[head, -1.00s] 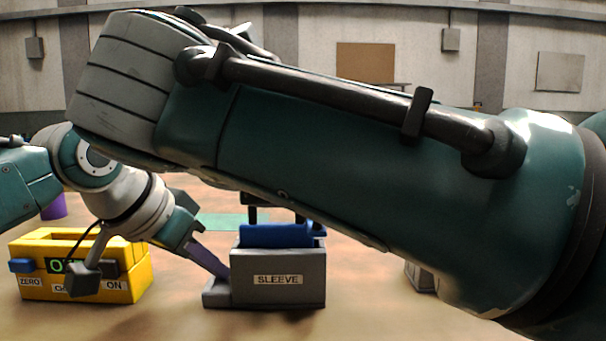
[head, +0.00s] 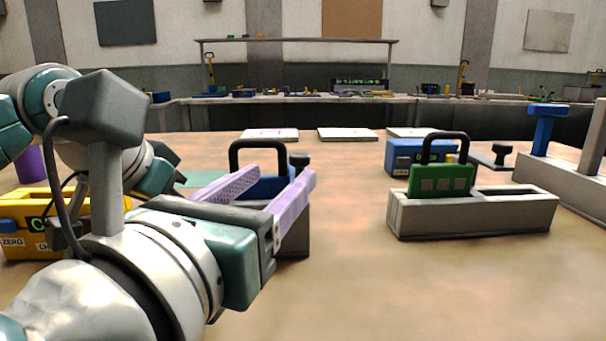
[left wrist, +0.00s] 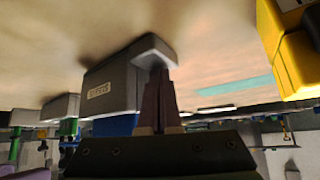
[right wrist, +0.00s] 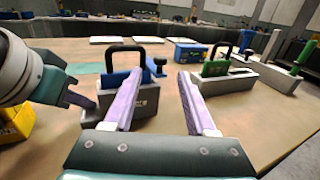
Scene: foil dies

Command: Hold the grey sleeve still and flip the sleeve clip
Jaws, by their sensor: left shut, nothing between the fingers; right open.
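The grey sleeve (right wrist: 140,101) stands upright on the bench with a blue block (right wrist: 115,80) in it, under a black handle. In the head view my right gripper partly hides the sleeve (head: 295,240).
A yellow box (head: 15,225) marked ZERO stands left. A grey holder (head: 480,218) with a green handled block (head: 440,182) stands right, a blue box (head: 405,155) behind it. A blue T-handle (head: 545,130) is at far right. The front middle of the bench is clear.

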